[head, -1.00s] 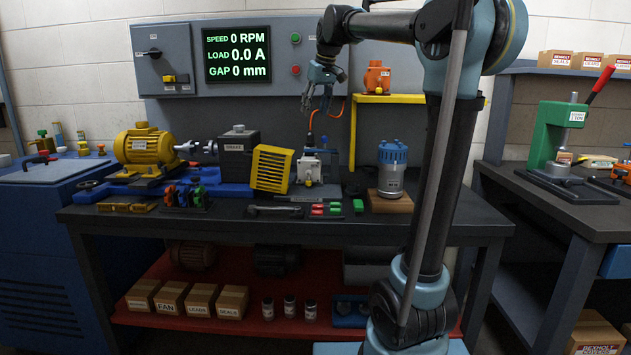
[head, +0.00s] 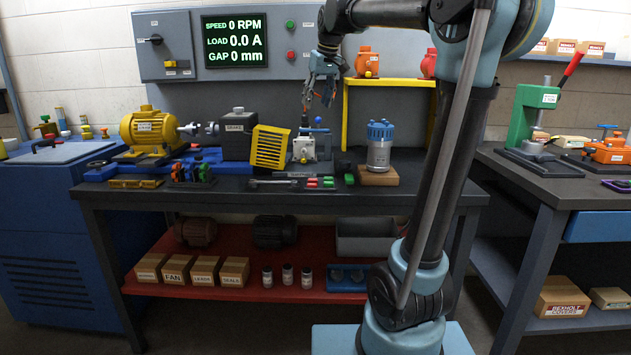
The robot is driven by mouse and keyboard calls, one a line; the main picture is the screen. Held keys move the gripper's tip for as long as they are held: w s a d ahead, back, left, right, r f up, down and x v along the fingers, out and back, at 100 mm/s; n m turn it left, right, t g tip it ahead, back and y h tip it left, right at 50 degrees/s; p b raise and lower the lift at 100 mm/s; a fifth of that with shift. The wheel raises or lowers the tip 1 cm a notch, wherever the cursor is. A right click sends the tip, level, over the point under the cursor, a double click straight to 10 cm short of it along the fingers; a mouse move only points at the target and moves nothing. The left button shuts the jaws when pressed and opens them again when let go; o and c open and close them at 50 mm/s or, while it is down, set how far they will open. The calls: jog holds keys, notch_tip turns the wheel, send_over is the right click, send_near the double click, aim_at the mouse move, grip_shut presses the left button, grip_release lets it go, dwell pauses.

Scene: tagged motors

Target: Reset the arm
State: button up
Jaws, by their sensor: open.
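My gripper (head: 321,88) hangs from my raised arm at the upper middle of the head view. Its fingers are apart, point down, and hold nothing that I can see. It appears above the workbench (head: 420,190), over the area of a small grey and white device (head: 304,149) with a blue-knobbed lever. A yellow motor (head: 146,130) sits on a blue bed at the left, beside a dark unit (head: 239,140) and a yellow slatted guard (head: 269,147).
A blue-topped grey cylinder (head: 379,148) stands on a wooden block. A yellow stand (head: 390,82) bears orange and red pots. The control panel (head: 235,47) reads 0 RPM. A green press (head: 527,115) stands on the right bench. My arm hides part of the bench's right side.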

jog(key=s+d+f+m, duration=0.2)
jog(key=s+d+f, duration=0.4)
jog(key=s+f, duration=0.5)
jog(key=s+d+f+m+g+h, duration=0.1)
jog(key=s+d+f, duration=0.5)
jog(key=s+f, duration=0.5)
jog(key=s+d+f+m+h, duration=0.1)
jog(key=s+d+f+m, duration=0.1)
jog(key=s+d+f, duration=0.4)
jog(key=s+f, duration=0.5)
jog(key=f, duration=0.4)
jog(key=shift+s+f+m+g, duration=0.25)
jog(key=shift+s+m+g, duration=0.05)
jog(key=shift+s, duration=0.05)
jog(key=shift+s+f, duration=0.2)
jog(key=shift+f, duration=0.1)
jog(key=c, duration=0.4)
jog(key=shift+d, duration=0.15)
